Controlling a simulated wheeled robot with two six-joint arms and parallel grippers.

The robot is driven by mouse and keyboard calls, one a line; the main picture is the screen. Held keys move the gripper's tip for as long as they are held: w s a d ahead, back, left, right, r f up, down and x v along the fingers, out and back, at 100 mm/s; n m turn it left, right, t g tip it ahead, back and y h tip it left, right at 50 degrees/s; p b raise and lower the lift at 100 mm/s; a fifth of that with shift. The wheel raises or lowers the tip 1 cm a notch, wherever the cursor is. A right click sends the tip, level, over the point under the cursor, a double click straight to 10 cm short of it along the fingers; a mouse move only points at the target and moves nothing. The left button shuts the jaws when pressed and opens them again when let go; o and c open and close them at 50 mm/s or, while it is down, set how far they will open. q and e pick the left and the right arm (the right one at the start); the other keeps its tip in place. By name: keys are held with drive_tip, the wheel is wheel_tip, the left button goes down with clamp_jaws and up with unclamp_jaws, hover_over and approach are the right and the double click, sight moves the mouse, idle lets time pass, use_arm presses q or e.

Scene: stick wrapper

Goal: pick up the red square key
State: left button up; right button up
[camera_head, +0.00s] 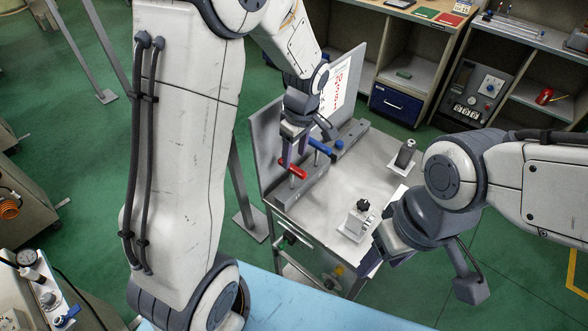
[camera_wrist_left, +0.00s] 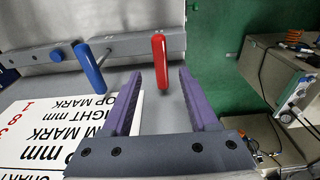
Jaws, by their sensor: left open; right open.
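The red square key (camera_head: 292,167) has a red bar-shaped handle and stands at the grey bar on the left side of the metal workbench. In the left wrist view the red handle (camera_wrist_left: 161,62) lies between the tips of the purple fingers, just past them, with no clear contact. My left gripper (camera_head: 290,153) is open and empty beside the red key in the head view; in its wrist view the fingers (camera_wrist_left: 160,76) are spread. My right gripper (camera_head: 371,262) is open at the bench's right front; its fingers are mostly hidden by its wrist.
Blue-handled key (camera_head: 320,147) stands close behind the red one, also seen in the left wrist view (camera_wrist_left: 90,68). A printed chart (camera_head: 338,90) is on the upright panel behind. A small grey block with black knob (camera_head: 357,219) and a dark fixture (camera_head: 405,154) stand on the bench.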

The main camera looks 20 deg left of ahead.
sight(291, 177)
use_arm(q)
drive_tip(key=f, duration=0.4)
drive_tip(key=shift+w+a+f+p, duration=0.1)
drive_tip(key=shift+a+f+p, duration=0.15)
drive_tip(key=shift+a+p, duration=0.05)
drive_tip(key=f, duration=0.1)
drive_tip(key=f+p, duration=0.1)
drive_tip(key=f, duration=0.2)
drive_tip(key=shift+a+f+p, duration=0.25)
drive_tip(key=shift+f+p, duration=0.05)
drive_tip(key=shift+f, duration=0.4)
drive_tip(key=shift+c, duration=0.3)
clamp_jaws()
